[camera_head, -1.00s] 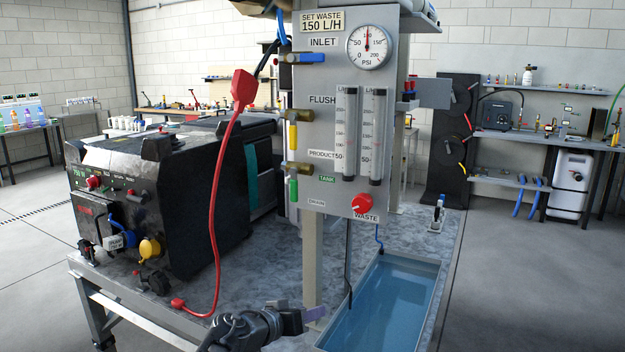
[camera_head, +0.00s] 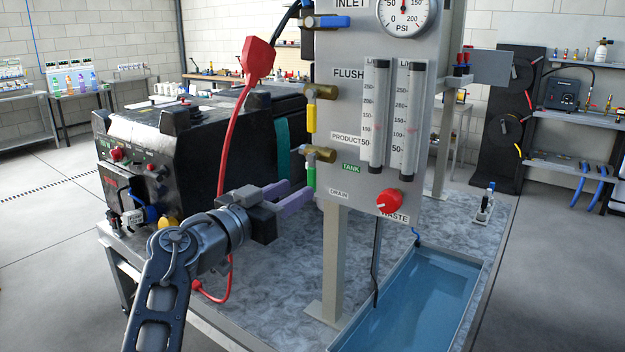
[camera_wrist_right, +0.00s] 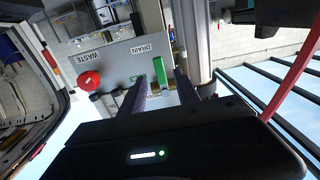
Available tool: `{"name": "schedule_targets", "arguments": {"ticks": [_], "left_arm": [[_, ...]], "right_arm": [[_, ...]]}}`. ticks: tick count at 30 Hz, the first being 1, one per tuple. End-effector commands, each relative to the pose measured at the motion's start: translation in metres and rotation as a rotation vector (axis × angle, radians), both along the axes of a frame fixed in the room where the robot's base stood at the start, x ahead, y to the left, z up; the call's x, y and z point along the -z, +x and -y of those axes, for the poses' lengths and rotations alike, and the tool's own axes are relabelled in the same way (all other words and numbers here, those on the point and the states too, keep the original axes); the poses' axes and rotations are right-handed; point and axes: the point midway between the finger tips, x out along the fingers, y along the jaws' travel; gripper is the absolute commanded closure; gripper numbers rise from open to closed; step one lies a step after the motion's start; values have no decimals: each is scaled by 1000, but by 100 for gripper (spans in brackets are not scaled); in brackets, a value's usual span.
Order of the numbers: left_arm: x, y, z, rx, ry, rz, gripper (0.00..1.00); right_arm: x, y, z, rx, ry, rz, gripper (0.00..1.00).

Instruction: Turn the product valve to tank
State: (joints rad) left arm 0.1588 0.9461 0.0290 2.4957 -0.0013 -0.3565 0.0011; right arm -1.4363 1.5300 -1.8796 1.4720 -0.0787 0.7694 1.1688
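The product valve has a brass body (camera_head: 318,154) on the left edge of the grey panel (camera_head: 345,100). Its green handle (camera_head: 311,178) hangs straight down beside the TANK label (camera_head: 352,169) and above the level of the DRAIN label (camera_head: 339,194). My right gripper (camera_head: 300,190) is open at the handle's lower end. In the right wrist view the purple-grey fingers (camera_wrist_right: 158,88) point toward the handle (camera_wrist_right: 159,75), which shows between them. I cannot tell whether either finger touches it. My left gripper is not in view.
The yellow flush handle (camera_head: 311,119) and blue inlet handle (camera_head: 333,21) sit above. A red waste knob (camera_head: 388,202) is at lower right. A red cable (camera_head: 225,150) hangs behind my gripper, near the black machine (camera_head: 190,145). A water basin (camera_head: 345,346) lies below.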

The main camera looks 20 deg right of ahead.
Motion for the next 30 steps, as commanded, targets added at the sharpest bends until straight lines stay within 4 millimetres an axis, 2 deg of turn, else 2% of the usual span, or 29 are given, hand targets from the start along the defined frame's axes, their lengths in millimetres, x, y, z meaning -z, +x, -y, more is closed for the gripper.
{"name": "schedule_targets", "arguments": {"ticks": [12,23,30], "left_arm": [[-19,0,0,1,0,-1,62],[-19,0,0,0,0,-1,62],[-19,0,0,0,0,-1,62]], "right_arm": [[-2,38,47,2,-1,-2,62],[0,43,52,0,0,-1,62],[0,43,52,0,0,-1,80]]}}
